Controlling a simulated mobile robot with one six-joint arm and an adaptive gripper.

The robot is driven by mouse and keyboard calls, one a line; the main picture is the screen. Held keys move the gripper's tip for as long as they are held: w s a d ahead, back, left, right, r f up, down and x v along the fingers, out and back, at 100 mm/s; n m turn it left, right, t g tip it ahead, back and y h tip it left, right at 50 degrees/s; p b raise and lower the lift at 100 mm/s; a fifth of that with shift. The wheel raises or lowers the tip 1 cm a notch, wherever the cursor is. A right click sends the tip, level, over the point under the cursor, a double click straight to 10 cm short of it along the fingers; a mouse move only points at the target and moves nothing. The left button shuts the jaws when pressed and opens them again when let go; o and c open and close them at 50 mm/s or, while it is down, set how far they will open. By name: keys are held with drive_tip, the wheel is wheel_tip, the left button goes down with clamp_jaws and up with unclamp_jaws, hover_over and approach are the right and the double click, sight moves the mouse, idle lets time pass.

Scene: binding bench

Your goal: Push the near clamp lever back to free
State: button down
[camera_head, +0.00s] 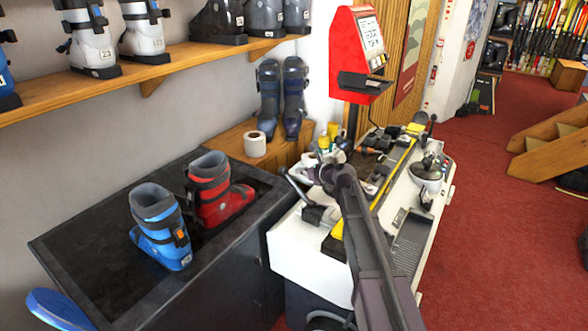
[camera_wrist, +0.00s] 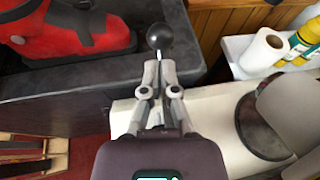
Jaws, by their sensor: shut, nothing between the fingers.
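A black ball knob (camera_wrist: 159,36), seemingly the end of the near clamp lever, shows just beyond my fingertips in the wrist view. In the head view my arm reaches over the near end of the white binding bench (camera_head: 300,262). A slanted grey lever-like part (camera_head: 298,190) shows there, left of my arm. My gripper is small and partly lost among the bench parts.
A dark counter (camera_head: 80,235) left of the bench bears a blue boot (camera_head: 160,235) and a red boot (camera_head: 212,190). A paper roll (camera_wrist: 264,50) and yellow bottles (camera_wrist: 305,38) stand behind. A red terminal (camera_head: 357,50) rises at the back. Red carpet (camera_head: 490,230) lies clear at right.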

drive_tip(key=r+p+v, duration=0.1)
drive_tip(key=p+v, duration=0.2)
drive_tip(key=v, duration=0.5)
drive_tip(key=shift+a+r+p, duration=0.2)
drive_tip(key=shift+p, duration=0.1)
drive_tip(key=s+d+f+n+g+h, duration=0.3)
drive_tip(key=s+d+f+n, duration=0.1)
drive_tip(key=s+n, duration=0.4)
drive_tip(key=s+d+f+n+g+h, duration=0.3)
drive_tip(key=s+d+f+n+h, duration=0.1)
drive_tip(key=s+n, duration=0.5)
drive_tip(key=s+d+f+n+g+h, duration=0.3)
drive_tip(key=s+d+n, duration=0.3)
drive_tip(key=s, duration=0.6)
drive_tip(key=shift+d+f+n+h, duration=0.15)
drive_tip(key=shift+f+n+h, duration=0.4)
drive_tip(key=shift+n, duration=0.65)
drive_tip(key=c, duration=1.4)
unclamp_jaws()
drive_tip(key=shift+s+f, duration=0.1)
